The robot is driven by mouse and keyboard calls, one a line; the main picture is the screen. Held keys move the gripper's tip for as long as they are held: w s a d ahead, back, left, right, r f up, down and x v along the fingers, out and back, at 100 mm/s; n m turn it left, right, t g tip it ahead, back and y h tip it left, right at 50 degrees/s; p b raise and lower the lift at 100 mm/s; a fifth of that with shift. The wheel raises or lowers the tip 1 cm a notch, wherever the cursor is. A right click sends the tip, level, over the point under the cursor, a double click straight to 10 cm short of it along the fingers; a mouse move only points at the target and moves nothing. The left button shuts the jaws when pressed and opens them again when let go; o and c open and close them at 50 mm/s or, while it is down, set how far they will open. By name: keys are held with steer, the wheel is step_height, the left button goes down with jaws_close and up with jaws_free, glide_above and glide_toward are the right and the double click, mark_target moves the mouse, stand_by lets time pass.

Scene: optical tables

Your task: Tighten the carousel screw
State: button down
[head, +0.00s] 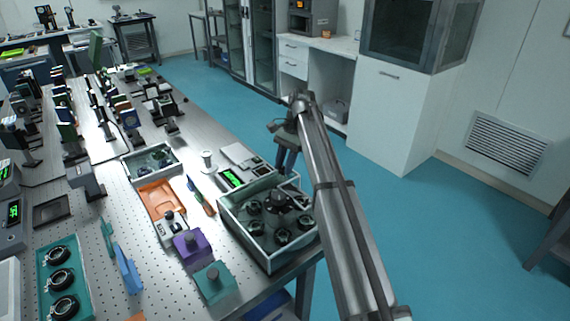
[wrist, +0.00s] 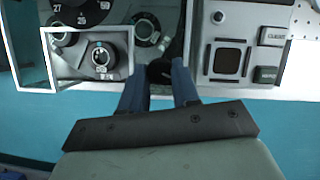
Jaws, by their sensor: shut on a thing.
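The carousel sits inside a white-rimmed box (head: 240,235) near the table's right edge in the head view. It has a dark central hub (head: 278,203) with several round dark mounts around it. In the wrist view, part of the carousel shows at upper left, with numbered round dials (wrist: 101,55). My gripper (wrist: 160,76) has its two blue fingers on either side of a small dark round knob (wrist: 159,70), apparently the screw, and is shut on it. The knob is mostly in shadow.
A device with a square dark window (wrist: 228,61) lies right of the fingers. In the head view, purple (head: 191,246) and teal (head: 213,283) blocks, an orange tray (head: 160,201) and a smaller box (head: 132,168) stand left of the carousel box. Blue floor lies beyond the table edge.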

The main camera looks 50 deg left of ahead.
steer(key=shift+n, duration=0.3)
steer(key=c, duration=0.8)
jaws_free()
steer(key=shift+w+a+r, duration=0.15)
steer(key=shift+w+r, duration=0.2)
steer(key=shift+r, duration=0.3)
steer(key=w+a, duration=0.1)
steer(key=w, duration=0.6)
steer(key=w+a, duration=0.1)
steer(key=w, duration=0.3)
steer(key=shift+w+a+f, duration=0.15)
steer(key=shift+w+a, duration=0.05)
steer(key=shift+a, duration=0.15)
